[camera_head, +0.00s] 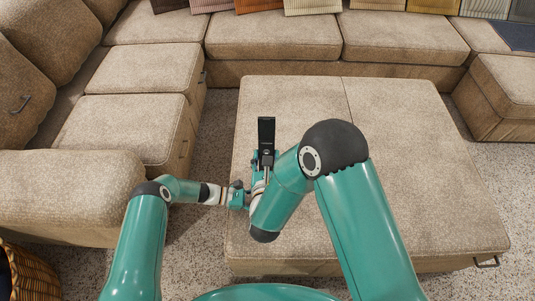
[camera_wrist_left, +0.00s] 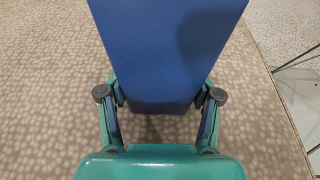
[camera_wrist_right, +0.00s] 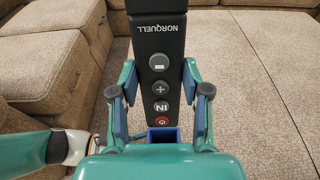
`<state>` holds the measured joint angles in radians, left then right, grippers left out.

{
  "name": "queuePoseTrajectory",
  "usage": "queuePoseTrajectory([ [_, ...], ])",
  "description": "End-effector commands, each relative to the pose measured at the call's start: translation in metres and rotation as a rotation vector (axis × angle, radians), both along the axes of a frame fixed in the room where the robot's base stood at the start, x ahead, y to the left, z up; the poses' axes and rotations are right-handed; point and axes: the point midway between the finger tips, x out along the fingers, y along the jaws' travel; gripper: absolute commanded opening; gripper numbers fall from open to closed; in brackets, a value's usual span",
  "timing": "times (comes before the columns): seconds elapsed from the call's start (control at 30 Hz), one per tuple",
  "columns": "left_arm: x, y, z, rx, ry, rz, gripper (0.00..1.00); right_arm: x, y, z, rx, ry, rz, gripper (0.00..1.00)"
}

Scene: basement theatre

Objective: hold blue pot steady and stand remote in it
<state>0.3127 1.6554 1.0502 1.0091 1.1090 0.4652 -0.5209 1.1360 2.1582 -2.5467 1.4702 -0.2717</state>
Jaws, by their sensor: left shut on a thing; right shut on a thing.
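The black remote (camera_wrist_right: 159,60), with grey buttons and a red one, stands upright between the fingers of my right gripper (camera_wrist_right: 160,85), which is shut on it. Its upper part shows in the head view (camera_head: 266,133). The blue pot (camera_wrist_left: 165,45) stands between the fingers of my left gripper (camera_wrist_left: 160,92), which is shut on it. Its blue rim (camera_wrist_right: 163,133) shows at the remote's lower end in the right wrist view. I cannot tell how far the remote reaches inside. My right arm hides most of the pot in the head view.
The pot is over the large beige ottoman (camera_head: 420,180), whose top is otherwise clear. A beige sofa (camera_head: 140,120) runs along the left and back. A wicker basket (camera_head: 32,275) stands at the lower left.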

Motion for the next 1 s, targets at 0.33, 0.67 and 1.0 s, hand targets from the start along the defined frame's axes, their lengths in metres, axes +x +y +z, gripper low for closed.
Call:
queuePoseTrajectory([
  [0.33, 0.0, 0.0, 0.0, 0.0, 0.0, 0.0, 0.22, -0.006, 0.0, -0.027, 0.0, 0.0, -0.002, 0.04],
  [0.67, 0.0, 0.0, 0.0, 0.0, 0.0, 0.0, 0.22, -0.013, 0.0, -0.053, 0.0, 0.001, -0.001, 0.04],
  [1.0, 0.0, 0.0, 0.0, 0.0, 0.0, 0.0, 0.22, -0.019, -0.001, -0.078, 0.0, 0.0, -0.002, 0.04],
])
